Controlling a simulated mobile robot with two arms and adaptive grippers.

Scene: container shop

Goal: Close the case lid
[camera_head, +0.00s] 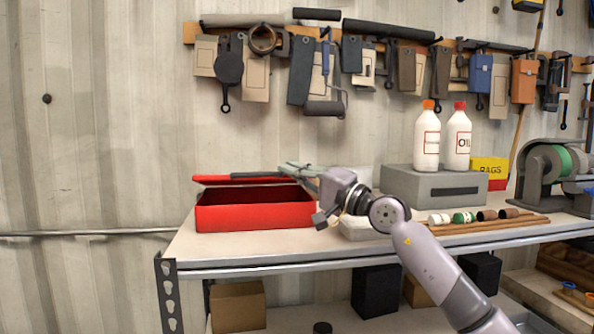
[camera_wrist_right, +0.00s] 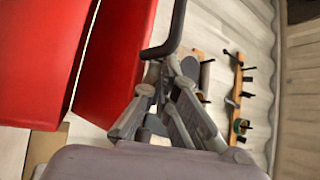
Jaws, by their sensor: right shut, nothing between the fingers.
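The red case (camera_head: 255,217) sits on the left part of the bench. Its red lid (camera_head: 215,180) is partly open, tilted over the case, with a dark gap between them. A dark bar (camera_head: 258,175) lies along the lid's top. My right gripper (camera_head: 294,168) is shut and empty at the lid's right end, its fingers pointing left. In the right wrist view the shut fingers (camera_wrist_right: 160,82) are close to a dark bent bar (camera_wrist_right: 168,40), beside large red case surfaces (camera_wrist_right: 115,65). Contact cannot be told. My left gripper is not in view.
A grey box (camera_head: 430,187) with two white bottles (camera_head: 427,140) stands behind and right of my arm. Several small cylinders (camera_head: 463,217) and wooden strips lie at the bench's front right. Tools hang on the wall rail. The bench front left is clear.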

